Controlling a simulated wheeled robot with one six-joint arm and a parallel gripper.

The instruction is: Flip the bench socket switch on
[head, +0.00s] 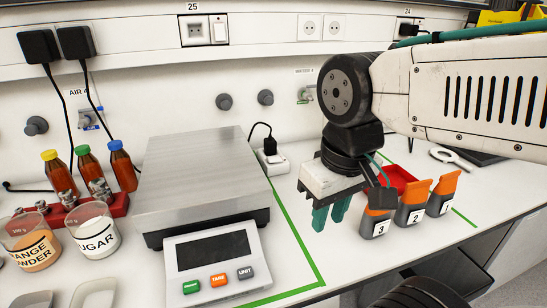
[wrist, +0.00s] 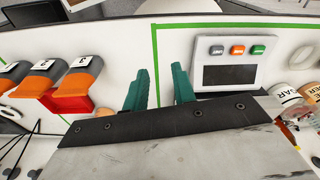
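A white bench socket (head: 272,158) with a black plug (head: 269,146) in it sits on the bench behind the scale, against the wall. Its switch is too small to tell its position. My gripper (head: 330,217) hangs over the bench to the right of the scale, in front and right of the socket. Its two green fingers point down, apart and empty; the gap between them also shows in the wrist view (wrist: 160,90). The socket does not show clearly in the wrist view.
A steel scale (head: 203,180) stands left of my gripper; its front panel also shows in the wrist view (wrist: 232,60). Orange-topped numbered containers (head: 410,205) and a red tray (head: 398,175) are close on the right. Bottles (head: 90,170) and beakers (head: 95,230) stand far left.

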